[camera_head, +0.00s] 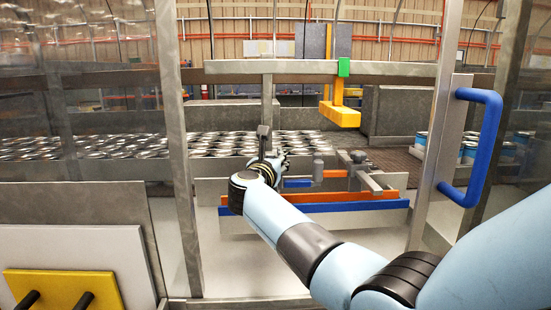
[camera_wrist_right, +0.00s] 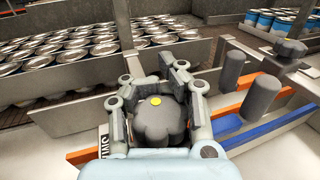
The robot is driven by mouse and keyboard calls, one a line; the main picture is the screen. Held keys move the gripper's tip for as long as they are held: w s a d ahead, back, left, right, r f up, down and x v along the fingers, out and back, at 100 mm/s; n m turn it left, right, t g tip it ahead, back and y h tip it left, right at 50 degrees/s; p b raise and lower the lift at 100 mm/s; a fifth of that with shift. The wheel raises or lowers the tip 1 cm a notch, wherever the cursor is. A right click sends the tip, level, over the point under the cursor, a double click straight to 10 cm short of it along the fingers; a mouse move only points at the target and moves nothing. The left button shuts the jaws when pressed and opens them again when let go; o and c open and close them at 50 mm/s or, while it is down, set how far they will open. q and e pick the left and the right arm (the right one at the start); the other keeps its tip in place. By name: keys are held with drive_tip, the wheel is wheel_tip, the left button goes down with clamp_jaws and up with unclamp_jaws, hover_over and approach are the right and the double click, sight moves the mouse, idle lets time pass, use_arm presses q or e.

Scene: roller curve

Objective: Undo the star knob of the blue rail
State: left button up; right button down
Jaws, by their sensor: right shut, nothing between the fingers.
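The blue rail (camera_head: 345,207) runs along the front of the conveyor, below an orange rail (camera_head: 377,196); in the right wrist view the blue rail (camera_wrist_right: 270,131) lies at the right. A dark grey lobed star knob with a yellow dot (camera_wrist_right: 157,122) shows between the finger links of my right gripper (camera_wrist_right: 166,72). The gripper is shut with nothing between its fingertips; I cannot tell whether it touches the knob. In the head view my right gripper (camera_head: 270,155) covers this knob. A second dark knob (camera_wrist_right: 287,50) tops a bracket farther right. My left gripper is out of view.
Several rows of cans (camera_head: 210,145) stand behind a metal side wall (camera_wrist_right: 90,91). Grey cylindrical posts (camera_wrist_right: 265,97) rise beside the rails. A metal guard frame (camera_head: 180,150) surrounds the opening, with a blue handle (camera_head: 491,125) right. A yellow block (camera_head: 340,115) hangs above.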

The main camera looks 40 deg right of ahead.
drive_tip(key=shift+n+t+y, duration=0.3)
drive_tip(key=shift+w+a+f+n+t+y+b, duration=0.15)
drive_tip(key=shift+a+n+t+y, duration=0.6)
drive_tip(key=shift+n+y, duration=2.1)
drive_tip(key=shift+w+a+n+t+y+b, duration=0.2)
drive_tip(key=shift+a+n+t+y, duration=0.45)
drive_tip(key=shift+n+y, duration=2.15)
drive_tip(key=shift+w+a+f+n+t+y+b, duration=0.15)
drive_tip(key=shift+a+n+t+y, duration=0.85)
drive_tip(key=shift+y, duration=3.35)
drive_tip(key=shift+s+d+n, duration=0.1)
drive_tip(key=shift+d+n, duration=0.15)
drive_tip(key=shift+d, duration=0.05)
drive_tip(key=c, duration=1.2)
unclamp_jaws()
drive_tip(key=shift+r, duration=0.2)
drive_tip(key=shift+o, duration=0.8)
drive_tip(key=shift+d, duration=0.1)
